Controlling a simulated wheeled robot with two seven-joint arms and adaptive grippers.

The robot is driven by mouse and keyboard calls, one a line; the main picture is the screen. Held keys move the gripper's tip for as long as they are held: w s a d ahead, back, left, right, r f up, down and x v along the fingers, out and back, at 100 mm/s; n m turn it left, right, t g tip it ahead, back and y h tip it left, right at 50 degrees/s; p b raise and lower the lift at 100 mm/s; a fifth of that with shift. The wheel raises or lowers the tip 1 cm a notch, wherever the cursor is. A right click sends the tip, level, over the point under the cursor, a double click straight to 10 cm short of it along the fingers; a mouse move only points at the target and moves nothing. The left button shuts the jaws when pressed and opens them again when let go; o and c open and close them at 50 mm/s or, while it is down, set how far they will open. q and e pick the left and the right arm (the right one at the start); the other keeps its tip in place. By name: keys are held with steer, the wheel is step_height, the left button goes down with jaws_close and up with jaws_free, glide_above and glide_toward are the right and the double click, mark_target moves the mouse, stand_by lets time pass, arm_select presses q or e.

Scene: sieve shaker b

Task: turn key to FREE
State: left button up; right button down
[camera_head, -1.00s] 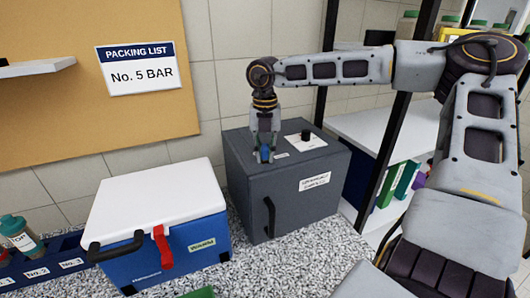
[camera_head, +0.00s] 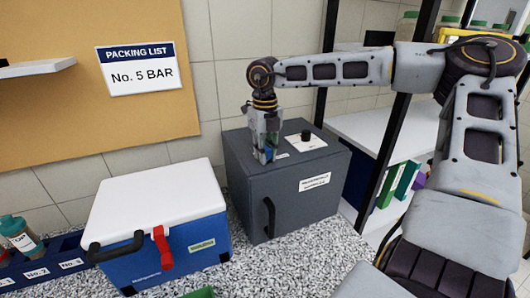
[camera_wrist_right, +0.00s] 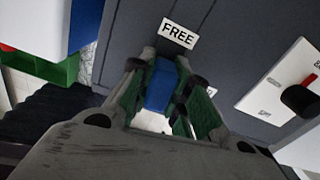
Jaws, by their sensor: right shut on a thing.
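The blue key (camera_wrist_right: 160,86) shows between the fingers of my right gripper (camera_wrist_right: 162,75) in the right wrist view. The gripper is shut on it, pointing down at the top of the dark grey cabinet (camera_head: 235,150). A white FREE label (camera_wrist_right: 179,34) lies on that top just beyond the fingertips. A second label is mostly hidden behind a finger. In the head view my right gripper (camera_head: 266,156) stands over the left part of the cabinet top and covers most of the key. My left gripper is not in view.
A white panel (camera_head: 305,143) with a black knob (camera_head: 305,135) sits right of the gripper on the cabinet. A blue cool box (camera_head: 190,240) with a white lid stands to the left. A shelf rack (camera_head: 375,130) is at right.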

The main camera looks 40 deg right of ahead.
mark_target(266, 147)
stand_by(0.3)
steer(key=c, duration=1.3)
jaws_free()
steer(key=shift+r, duration=6)
steer(key=shift+s, duration=0.1)
